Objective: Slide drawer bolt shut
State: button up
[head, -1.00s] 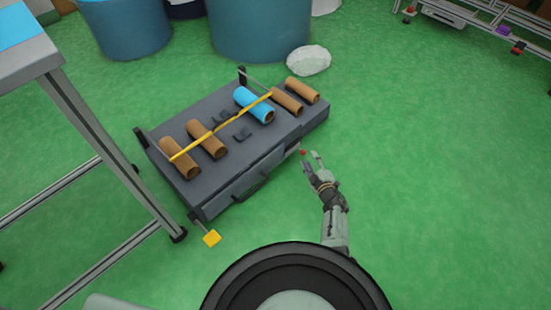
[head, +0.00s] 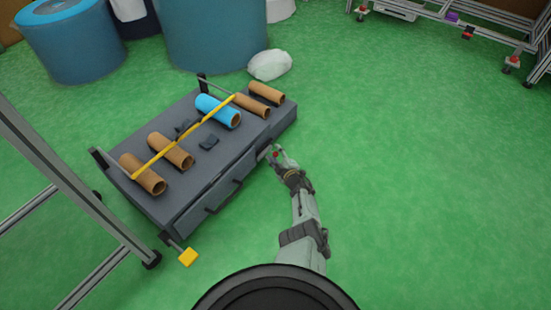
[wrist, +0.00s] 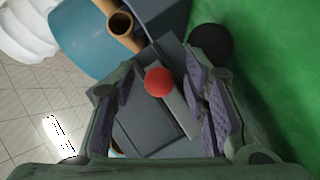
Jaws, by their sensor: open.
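The grey drawer unit (head: 195,197) stands on the green floor at the left middle of the head view, its drawer front with a dark handle facing me. The bolt's red knob (head: 275,154) is at the right end of that front; in the wrist view the red knob (wrist: 158,82) sits between my fingers, in front of a light grey strip. My gripper (head: 279,158) is open around the knob at the unit's right front; in the wrist view its purple finger pads (wrist: 165,105) stand apart on both sides. I cannot tell whether either pad touches the knob.
Several brown tubes (head: 171,150) and a blue tube (head: 218,110) lie on top of the unit under a yellow bar (head: 180,138). A metal frame stands left. The floor to the right is free.

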jog(key=shift+w, duration=0.2)
jog(key=c, duration=0.5)
jog(key=shift+r, duration=0.1)
grip_shut()
jog(key=shift+r, duration=0.1)
